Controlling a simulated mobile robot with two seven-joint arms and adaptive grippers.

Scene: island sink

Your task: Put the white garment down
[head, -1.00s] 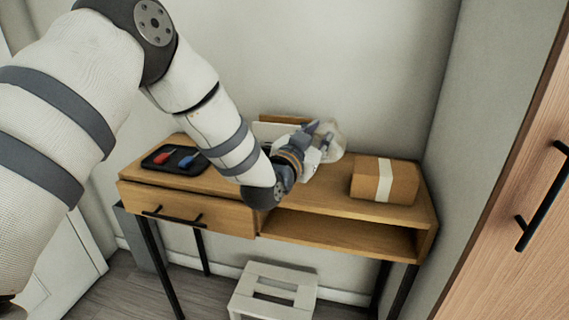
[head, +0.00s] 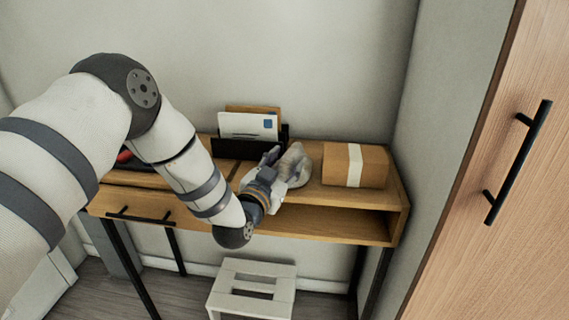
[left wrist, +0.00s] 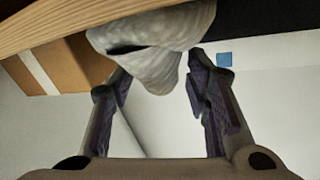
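The white garment (head: 293,164), a crumpled greyish-white bundle, sits on the wooden desk (head: 312,195), between the letter holder and the parcel. My left gripper (head: 272,172) is right beside it, on its left side in the head view. In the left wrist view, the garment (left wrist: 160,45) rests against the wooden surface, which shows at the top. The two fingers of my left gripper (left wrist: 163,72) are spread apart, with the garment's rounded tip between or just beyond them. Whether a finger touches the cloth is unclear. My right gripper is not in view.
A brown parcel (head: 372,167) with a white band stands close to the garment's right. A dark letter holder (head: 232,151) with a white envelope (head: 247,126) is behind. A white stool (head: 252,288) stands below. A wooden cabinet door (head: 480,180) is at the right.

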